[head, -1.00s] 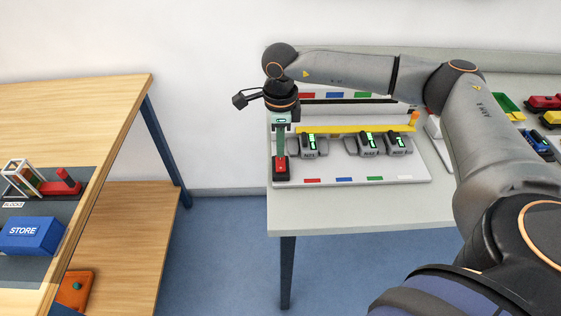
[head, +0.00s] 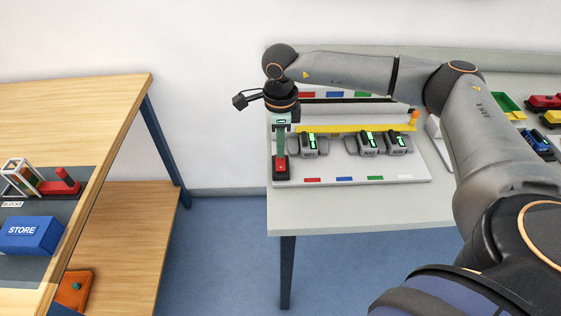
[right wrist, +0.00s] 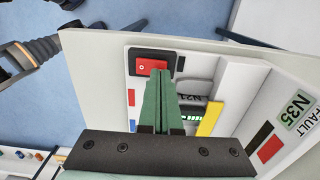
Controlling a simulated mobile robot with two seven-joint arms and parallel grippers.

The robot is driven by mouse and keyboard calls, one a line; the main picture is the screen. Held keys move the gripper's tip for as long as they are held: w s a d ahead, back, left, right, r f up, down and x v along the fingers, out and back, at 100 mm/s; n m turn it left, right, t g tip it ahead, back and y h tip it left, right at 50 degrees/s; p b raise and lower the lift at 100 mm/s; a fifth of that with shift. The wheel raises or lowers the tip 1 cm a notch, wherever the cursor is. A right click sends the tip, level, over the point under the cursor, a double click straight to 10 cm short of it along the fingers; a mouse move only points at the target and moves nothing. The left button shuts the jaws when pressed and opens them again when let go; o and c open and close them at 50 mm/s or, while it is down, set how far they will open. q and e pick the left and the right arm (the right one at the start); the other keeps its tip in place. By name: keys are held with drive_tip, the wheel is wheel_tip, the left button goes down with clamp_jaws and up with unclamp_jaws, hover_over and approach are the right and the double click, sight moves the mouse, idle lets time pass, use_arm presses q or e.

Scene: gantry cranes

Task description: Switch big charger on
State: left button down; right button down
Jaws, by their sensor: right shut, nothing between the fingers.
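The charger is a white panel (head: 325,176) on the grey table, with several grey units (head: 368,144) showing green lights. A red switch (head: 281,163) in a black housing sits at the panel's left end. The red switch (right wrist: 150,66) and its black housing (right wrist: 134,60) also show in the right wrist view. My right gripper (head: 281,152) points down at the switch. Its green fingers (right wrist: 158,78) are shut and empty, with the tips at the red face; whether they touch it I cannot tell. They hide part of the switch. My left gripper is not in view.
A yellow bar (head: 350,128) runs behind the units, with an orange knob (head: 414,116) at its right end. A wooden bench with a blue STORE box (head: 30,235) stands at the left. Blue floor (head: 225,240) lies between bench and table.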

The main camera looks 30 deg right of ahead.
drive_tip(key=shift+f+b, duration=0.5)
drive_tip(key=shift+f, duration=0.2)
drive_tip(key=shift+r, duration=0.1)
drive_tip(key=shift+r+p, duration=2.5)
drive_tip(key=shift+r, duration=0.95)
